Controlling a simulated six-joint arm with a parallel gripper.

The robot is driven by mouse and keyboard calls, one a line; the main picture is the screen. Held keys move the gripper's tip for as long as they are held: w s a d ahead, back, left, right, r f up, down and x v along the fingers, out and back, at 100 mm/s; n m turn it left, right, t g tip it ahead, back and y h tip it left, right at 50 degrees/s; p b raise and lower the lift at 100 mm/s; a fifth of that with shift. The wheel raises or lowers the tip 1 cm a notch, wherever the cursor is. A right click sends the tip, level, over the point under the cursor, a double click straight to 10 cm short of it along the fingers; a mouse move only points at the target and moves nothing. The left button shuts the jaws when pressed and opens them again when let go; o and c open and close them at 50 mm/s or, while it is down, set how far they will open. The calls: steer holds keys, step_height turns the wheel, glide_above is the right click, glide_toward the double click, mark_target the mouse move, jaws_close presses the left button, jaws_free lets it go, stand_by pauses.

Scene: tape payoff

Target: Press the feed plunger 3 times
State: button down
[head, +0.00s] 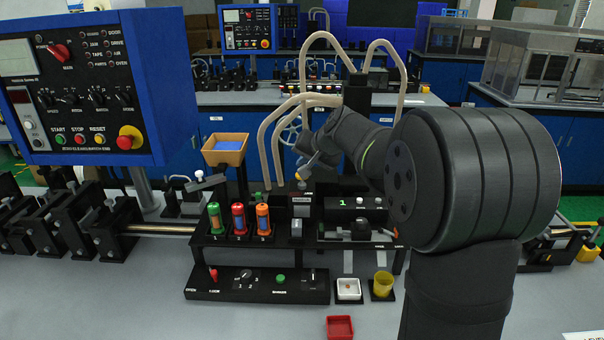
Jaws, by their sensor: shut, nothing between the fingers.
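My gripper (303,174) is small in the head view, at the end of my dark arm, with its fingers shut and pointing down. It is just above a small upright knob on a dark block (301,210) in the middle of the black station, which looks like the feed plunger. I cannot tell whether the fingertips touch the knob, and its travel is too small to make out. A black box with a display (343,203) to the right of the plunger shows a green 1.
Green, red and orange cylinders (238,220) stand left of the plunger. A control strip (258,290), a white tray (348,289), a yellow cup (383,284) and a red tray (340,327) lie in front. A blue-framed control panel (100,147) stands at left. Curved tubes rise behind.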

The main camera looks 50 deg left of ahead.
steer(key=shift+f, duration=0.1)
steer(key=shift+f, duration=0.3)
steer(key=shift+f, duration=1.3)
stand_by(1.0)
steer(key=shift+r, duration=1.75)
steer(key=shift+r, duration=2.5)
steer(key=shift+r, duration=1.9)
